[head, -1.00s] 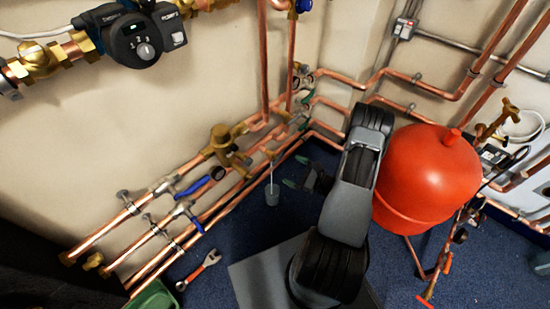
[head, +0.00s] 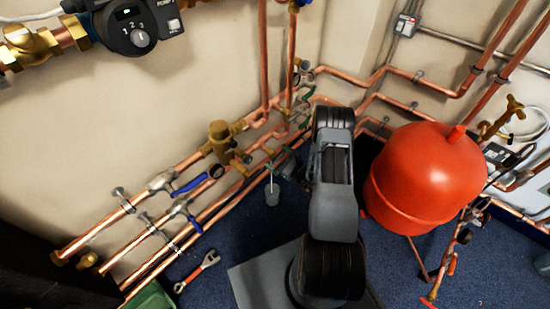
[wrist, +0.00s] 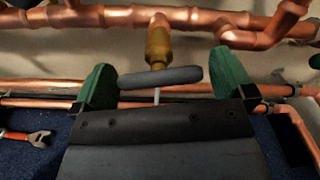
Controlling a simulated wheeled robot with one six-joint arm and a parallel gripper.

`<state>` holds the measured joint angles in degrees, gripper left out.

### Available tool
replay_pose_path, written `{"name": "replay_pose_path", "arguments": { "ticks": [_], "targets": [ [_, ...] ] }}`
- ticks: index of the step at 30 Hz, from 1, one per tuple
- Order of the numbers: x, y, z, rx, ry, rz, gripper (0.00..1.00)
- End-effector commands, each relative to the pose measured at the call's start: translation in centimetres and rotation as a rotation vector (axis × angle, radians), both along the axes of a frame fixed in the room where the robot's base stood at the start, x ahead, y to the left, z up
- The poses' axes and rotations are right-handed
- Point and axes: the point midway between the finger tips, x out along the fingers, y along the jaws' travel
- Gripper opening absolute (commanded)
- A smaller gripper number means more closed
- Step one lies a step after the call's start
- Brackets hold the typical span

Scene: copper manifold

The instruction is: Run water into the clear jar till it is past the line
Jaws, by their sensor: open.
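The clear jar (head: 272,195) stands upright on the blue floor below the pipes. A thin pale stream (head: 271,178), looking like water, runs down into it from a brass tap. Its line and level are too small to make out. In the wrist view the brass tap (wrist: 158,47) has a dark grey lever handle (wrist: 160,77) set crosswise, and the pale stream (wrist: 156,96) shows below it. My gripper (wrist: 165,84) is open, its green fingers on either side of the handle, with gaps visible. In the head view my gripper (head: 290,166) is beside the tap, partly hidden by my arm.
Copper pipes with blue-handled valves (head: 188,185) run along the left wall. A red tank (head: 425,175) stands close on the right of my arm. A red wrench (head: 197,271) and a green container (head: 150,298) lie at lower left. Blue floor is free around the jar.

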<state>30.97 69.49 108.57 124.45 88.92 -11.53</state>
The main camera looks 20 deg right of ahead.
Motion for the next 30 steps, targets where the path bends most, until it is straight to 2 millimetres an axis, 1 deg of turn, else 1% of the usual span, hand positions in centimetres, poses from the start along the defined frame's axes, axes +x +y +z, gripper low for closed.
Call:
{"name": "replay_pose_path", "arguments": {
  "ticks": [1, 6, 17, 30],
  "targets": [
    [0.5, 0.2, -0.1, -0.002, -0.002, 0.001, 1.00],
    [1.3, 0.6, 0.0, 0.001, 0.000, 0.000, 1.00],
    [1.6, 0.7, 0.0, 0.001, 0.001, -0.001, 0.99],
    [1.5, 0.7, 0.0, 0.001, 0.000, -0.001, 0.57]
  ]
}}
